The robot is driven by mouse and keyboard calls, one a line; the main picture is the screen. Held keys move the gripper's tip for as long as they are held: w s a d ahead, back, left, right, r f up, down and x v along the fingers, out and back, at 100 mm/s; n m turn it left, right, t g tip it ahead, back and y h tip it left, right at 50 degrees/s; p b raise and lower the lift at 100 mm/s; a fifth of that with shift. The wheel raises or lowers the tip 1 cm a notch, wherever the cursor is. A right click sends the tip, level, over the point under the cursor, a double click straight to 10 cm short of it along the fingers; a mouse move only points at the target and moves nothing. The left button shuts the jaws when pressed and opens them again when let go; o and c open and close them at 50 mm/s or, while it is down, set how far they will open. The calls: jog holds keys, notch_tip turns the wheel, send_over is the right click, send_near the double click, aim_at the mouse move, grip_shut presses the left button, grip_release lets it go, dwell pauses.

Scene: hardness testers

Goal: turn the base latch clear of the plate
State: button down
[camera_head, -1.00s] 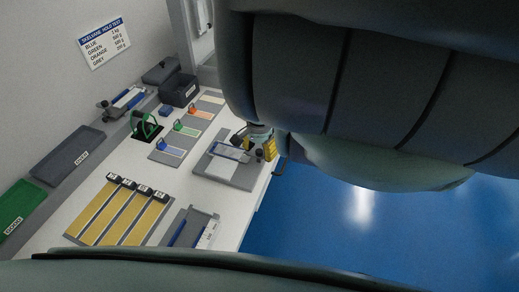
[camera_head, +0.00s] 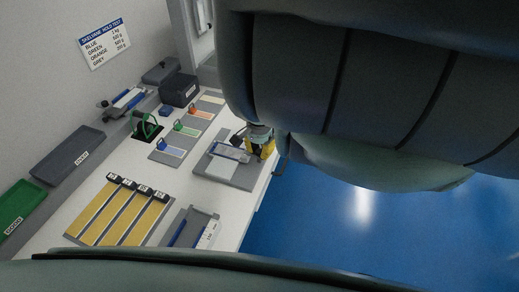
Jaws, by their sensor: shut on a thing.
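A grey plate (camera_head: 228,174) lies near the right edge of the white bench, with a pale blue and grey fixture (camera_head: 227,152) on it. My gripper (camera_head: 264,149), with yellow fingers, is down at the right end of this plate. Its fingers are close together, shut on a small part there that I take to be the base latch. The fingers and my arm hide the latch, so its angle to the plate cannot be told.
Strips with small blue, green and orange locks lie behind the plate. A board with yellow strips (camera_head: 122,210) and a grey tray (camera_head: 187,228) lie in front. A green bin (camera_head: 20,205) and a dark bin (camera_head: 68,155) stand left. Bare bench separates these.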

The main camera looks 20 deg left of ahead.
jog(key=shift+w, duration=0.1)
jog(key=n+b, duration=0.1)
jog(key=n, duration=0.2)
jog(key=shift+f+n, duration=0.1)
jog(key=shift+n, duration=0.3)
jog(key=n+b, duration=0.1)
jog(key=n, duration=0.3)
jog(key=shift+n, duration=0.3)
jog(key=n, duration=0.4)
jog(key=shift+n+b, duration=0.3)
jog(key=shift+b, duration=0.05)
jog(key=shift+n, duration=2)
jog(key=c, duration=0.8)
grip_release()
